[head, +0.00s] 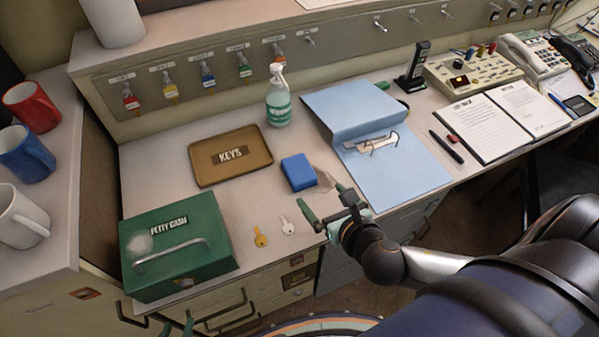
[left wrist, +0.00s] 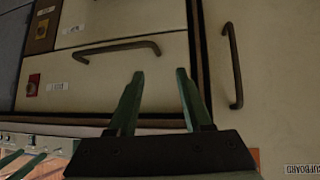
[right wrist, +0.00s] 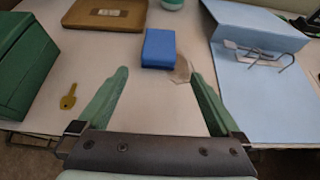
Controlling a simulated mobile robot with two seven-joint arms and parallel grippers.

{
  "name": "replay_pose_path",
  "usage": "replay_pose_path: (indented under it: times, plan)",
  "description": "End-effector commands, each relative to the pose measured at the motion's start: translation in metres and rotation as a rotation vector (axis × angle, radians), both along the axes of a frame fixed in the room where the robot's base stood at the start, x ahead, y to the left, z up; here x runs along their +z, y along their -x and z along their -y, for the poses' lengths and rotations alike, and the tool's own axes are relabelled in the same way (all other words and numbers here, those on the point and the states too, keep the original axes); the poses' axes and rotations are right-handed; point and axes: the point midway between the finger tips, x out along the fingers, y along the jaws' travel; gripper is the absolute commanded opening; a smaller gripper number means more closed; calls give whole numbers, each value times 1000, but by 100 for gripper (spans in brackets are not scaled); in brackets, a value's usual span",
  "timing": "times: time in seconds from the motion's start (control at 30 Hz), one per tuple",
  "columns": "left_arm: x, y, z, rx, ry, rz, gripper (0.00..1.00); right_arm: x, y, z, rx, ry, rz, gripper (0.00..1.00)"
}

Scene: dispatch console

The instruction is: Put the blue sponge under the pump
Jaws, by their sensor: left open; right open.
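The blue sponge (head: 298,172) lies flat on the desk, between the keys tray and the open blue binder. It also shows in the right wrist view (right wrist: 158,48), beyond my open fingertips. The pump bottle (head: 278,98), teal with a white pump head, stands upright behind the sponge; only its base shows in the right wrist view (right wrist: 172,4). My right gripper (head: 322,203) is open and empty, on the near side of the sponge and apart from it. My left gripper (head: 176,328) is low at the desk's front; in the left wrist view (left wrist: 159,80) it is open and empty before drawers.
The brown keys tray (head: 203,177) lies left of the sponge, the blue binder (head: 405,180) right. A green petty cash box (head: 215,258) and two keys (head: 261,237) are near the front edge. A translucent scrap (right wrist: 182,68) lies beside the sponge. Desk space between sponge and bottle is clear.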

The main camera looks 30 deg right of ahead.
Motion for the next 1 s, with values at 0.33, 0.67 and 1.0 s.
replay_pose_path:
  times: [0.33, 0.67, 1.0]
  plan:
    - [-6, -1, 5, -8, 6, -1, 50, -28, -50, 4, -9, 2, -2, 100]
    - [-5, -5, 8, -15, 10, 8, 50, -38, -79, 3, -8, 1, 0, 100]
    - [-11, -5, 9, -20, 10, -2, 50, -52, -112, 4, -4, 2, -3, 100]
